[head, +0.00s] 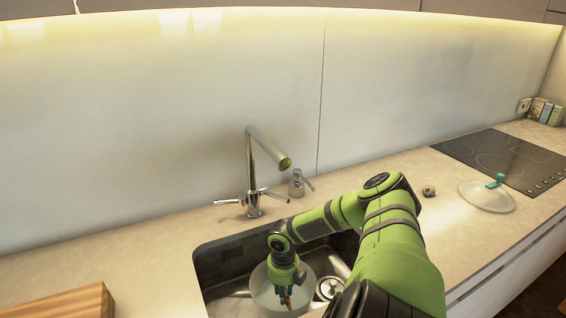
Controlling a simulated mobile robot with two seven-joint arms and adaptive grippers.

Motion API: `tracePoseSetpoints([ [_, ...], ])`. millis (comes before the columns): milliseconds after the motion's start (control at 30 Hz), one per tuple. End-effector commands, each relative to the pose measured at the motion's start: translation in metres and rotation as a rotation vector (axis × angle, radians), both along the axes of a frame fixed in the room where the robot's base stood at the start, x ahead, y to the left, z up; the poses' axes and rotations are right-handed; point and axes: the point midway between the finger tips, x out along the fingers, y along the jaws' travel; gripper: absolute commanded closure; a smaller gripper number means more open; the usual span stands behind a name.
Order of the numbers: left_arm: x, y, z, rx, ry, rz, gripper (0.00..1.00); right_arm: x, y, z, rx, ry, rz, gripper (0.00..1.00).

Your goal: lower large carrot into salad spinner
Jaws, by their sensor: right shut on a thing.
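The salad spinner bowl (261,284), pale and translucent, stands in the sink. My right gripper (285,292) points down at the bowl's opening, its tips overlapping the inside of the bowl in the picture. It is shut on the large carrot (286,301), of which only a small orange-brown bit shows between the fingers. The fingers hide the rest of it. I cannot tell whether the carrot touches the bowl's floor. My left gripper is not in view.
A soap dispenser (297,184), a small round brown item (428,190) and a clear lid with a teal handle (484,197) are on the counter. A wooden board (70,303) lies front left.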

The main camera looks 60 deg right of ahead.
Motion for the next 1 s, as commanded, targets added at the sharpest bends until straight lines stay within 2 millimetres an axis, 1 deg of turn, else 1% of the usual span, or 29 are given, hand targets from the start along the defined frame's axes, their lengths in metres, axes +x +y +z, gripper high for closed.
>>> tracePoseSetpoints([
  [267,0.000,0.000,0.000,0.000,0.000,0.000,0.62,-0.001,0.000,0.000,0.000,0.002,0.000,1.00],
  [300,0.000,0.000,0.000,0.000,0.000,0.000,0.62,-0.001,0.000,0.000,0.000,0.002,0.000,0.65],
  [333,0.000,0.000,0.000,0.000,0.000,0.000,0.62,-0.001,0.000,0.000,0.000,0.002,0.000,0.53],
  [367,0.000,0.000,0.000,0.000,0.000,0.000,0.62,-0.001,0.000,0.000,0.000,0.002,0.000,0.45],
  [667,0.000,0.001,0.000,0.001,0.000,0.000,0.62,0.000,0.000,0.000,0.000,0.001,0.000,0.45],
  [767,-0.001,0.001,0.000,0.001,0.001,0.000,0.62,0.000,-0.001,0.005,-0.001,0.000,0.000,0.45],
  [867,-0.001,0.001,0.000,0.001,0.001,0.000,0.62,0.000,-0.001,0.017,-0.003,0.000,0.001,0.45],
  [967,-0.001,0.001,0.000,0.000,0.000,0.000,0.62,0.000,-0.001,0.036,-0.004,-0.001,0.001,0.45],
  [1000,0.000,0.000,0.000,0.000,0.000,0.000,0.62,0.000,-0.002,0.046,-0.005,-0.001,0.000,0.45],
])
